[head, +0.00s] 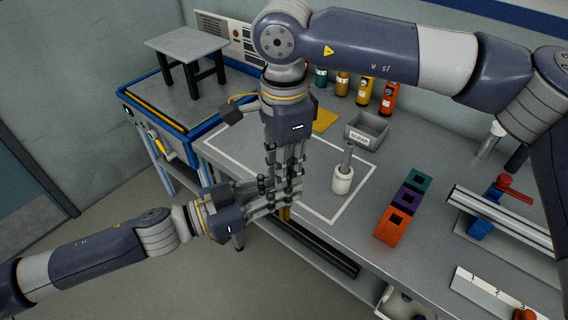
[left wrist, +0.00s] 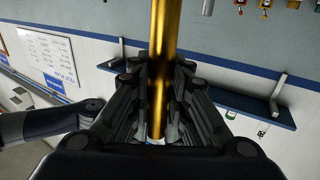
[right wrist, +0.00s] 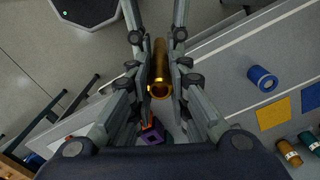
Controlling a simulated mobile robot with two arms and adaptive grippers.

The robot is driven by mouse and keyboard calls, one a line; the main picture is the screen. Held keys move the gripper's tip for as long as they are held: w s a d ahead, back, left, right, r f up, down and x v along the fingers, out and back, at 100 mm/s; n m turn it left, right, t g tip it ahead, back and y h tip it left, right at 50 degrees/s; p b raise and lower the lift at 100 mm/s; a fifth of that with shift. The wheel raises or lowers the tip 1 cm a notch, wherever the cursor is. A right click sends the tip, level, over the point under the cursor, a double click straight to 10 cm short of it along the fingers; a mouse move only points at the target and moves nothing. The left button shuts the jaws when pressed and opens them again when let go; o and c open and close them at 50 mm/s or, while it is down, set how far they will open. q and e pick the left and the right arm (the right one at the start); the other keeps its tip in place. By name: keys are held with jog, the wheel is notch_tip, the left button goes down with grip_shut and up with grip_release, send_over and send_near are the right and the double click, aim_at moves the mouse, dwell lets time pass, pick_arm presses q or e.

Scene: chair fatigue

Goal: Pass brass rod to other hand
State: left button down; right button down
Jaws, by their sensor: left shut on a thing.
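The brass rod (left wrist: 164,40) stands between the fingers of my left gripper (left wrist: 158,125), which is shut on it. In the right wrist view the rod (right wrist: 159,72) shows its hollow end, between the two fingers of my right gripper (right wrist: 158,45). Those fingers stand apart on either side of the rod; I see no clear grip by them. In the head view my left gripper (head: 283,192) reaches in from the left and my right gripper (head: 286,180) comes down from above. Their fingers overlap there and hide most of the rod.
The grey bench has a white outlined area below the grippers. A white cylinder with a grey pin (head: 343,182), a grey bin (head: 367,130) and coloured blocks (head: 392,226) stand on it. Several bottles line the back. A stool (head: 187,45) stands on the blue-framed cart.

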pick_arm(q)
jog(key=c, duration=1.4)
grip_release()
